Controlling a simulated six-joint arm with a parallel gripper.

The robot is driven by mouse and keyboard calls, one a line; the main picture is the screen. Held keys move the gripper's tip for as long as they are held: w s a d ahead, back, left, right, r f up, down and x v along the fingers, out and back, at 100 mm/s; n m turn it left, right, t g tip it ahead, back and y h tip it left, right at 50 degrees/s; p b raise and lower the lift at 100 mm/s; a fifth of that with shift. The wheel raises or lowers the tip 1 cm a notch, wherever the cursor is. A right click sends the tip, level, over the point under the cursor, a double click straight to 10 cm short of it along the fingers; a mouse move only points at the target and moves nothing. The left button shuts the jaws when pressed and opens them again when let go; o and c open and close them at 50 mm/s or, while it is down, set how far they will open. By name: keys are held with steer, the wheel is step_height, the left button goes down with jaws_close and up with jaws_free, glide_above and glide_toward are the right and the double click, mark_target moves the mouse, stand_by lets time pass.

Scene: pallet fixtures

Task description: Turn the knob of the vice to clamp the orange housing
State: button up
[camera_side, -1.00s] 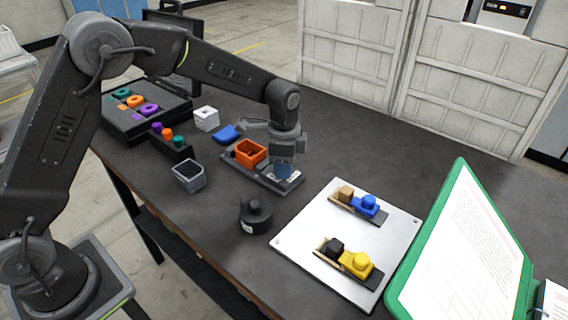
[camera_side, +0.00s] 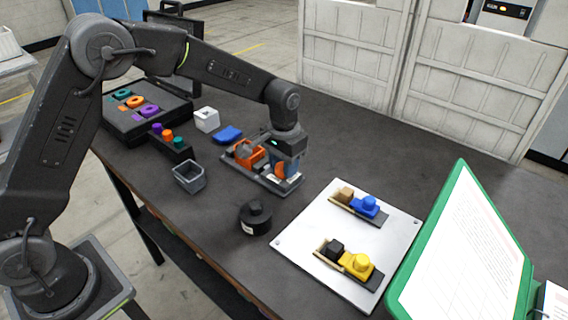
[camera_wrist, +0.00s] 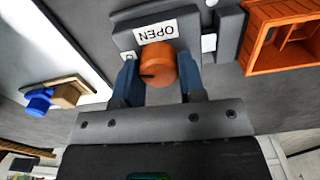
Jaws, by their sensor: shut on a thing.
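The vice is a long dark base (camera_side: 262,181) on the table, and it also shows in the wrist view (camera_wrist: 228,35). Its round orange knob (camera_wrist: 159,68) sits beside a white label reading OPEN (camera_wrist: 156,31), upside down in the wrist view. My gripper (camera_wrist: 158,74) has its two blue fingers shut on the knob from both sides; in the side view my gripper (camera_side: 283,166) points down at the vice's right end. The orange housing (camera_wrist: 290,38) is an open square box by the vice's grey jaw block. In the side view the housing (camera_side: 240,157) is partly hidden by my wrist. I cannot tell whether the jaw touches it.
A grey open bin (camera_side: 189,178) and a black round part (camera_side: 256,218) stand in front of the vice. A blue piece (camera_side: 228,134) and a white block (camera_side: 206,119) lie behind left. A white plate (camera_side: 345,278) with two small fixtures lies at right.

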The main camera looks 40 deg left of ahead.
steer(key=n, duration=0.3)
steer(key=shift+n, duration=0.5)
steer(key=o, duration=0.9)
steer(key=shift+o, duration=0.2)
step_height(320, 180, up, 14)
steer(key=shift+a, duration=0.1)
stand_by(0.3)
